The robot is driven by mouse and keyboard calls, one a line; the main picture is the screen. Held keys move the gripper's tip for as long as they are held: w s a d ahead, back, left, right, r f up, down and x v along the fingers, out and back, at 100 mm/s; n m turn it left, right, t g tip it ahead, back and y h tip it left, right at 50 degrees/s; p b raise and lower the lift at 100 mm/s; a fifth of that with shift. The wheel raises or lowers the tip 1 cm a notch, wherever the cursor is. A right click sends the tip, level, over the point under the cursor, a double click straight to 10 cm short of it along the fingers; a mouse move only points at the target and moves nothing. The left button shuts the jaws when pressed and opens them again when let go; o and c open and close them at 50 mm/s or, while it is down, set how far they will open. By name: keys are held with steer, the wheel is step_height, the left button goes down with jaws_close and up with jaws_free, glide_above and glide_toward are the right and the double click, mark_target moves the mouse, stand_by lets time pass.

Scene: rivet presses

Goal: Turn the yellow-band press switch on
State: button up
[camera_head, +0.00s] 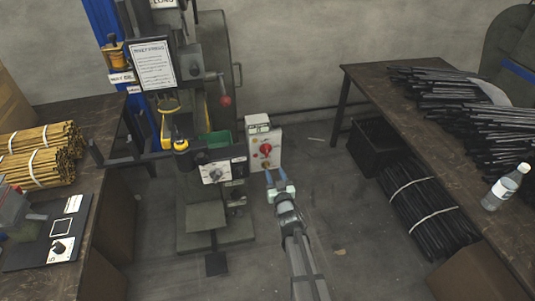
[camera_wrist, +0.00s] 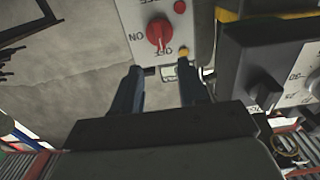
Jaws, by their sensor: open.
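A pale switch box with a red rotary knob (camera_head: 266,148) is mounted beside the press (camera_head: 205,120). In the wrist view the knob (camera_wrist: 159,36) is at the top middle, its long axis roughly in line with the upside-down OFF label (camera_wrist: 163,56). The ON label (camera_wrist: 136,36) is to its left. My gripper (camera_head: 276,177) is open and empty, its blue fingers just below the box in the head view. In the wrist view my fingertips (camera_wrist: 162,70) are apart, short of the knob in the picture. Whether they touch the box, I cannot tell.
A dark control box with a grey dial (camera_head: 215,173) stands left of the switch box; it is at the right in the wrist view (camera_wrist: 265,92). A left bench (camera_head: 100,190) and right table (camera_head: 400,110) hold rod bundles. Floor between is mostly clear.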

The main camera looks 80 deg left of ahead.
mark_target(267, 152)
steer(key=a, duration=1.2)
jaws_close()
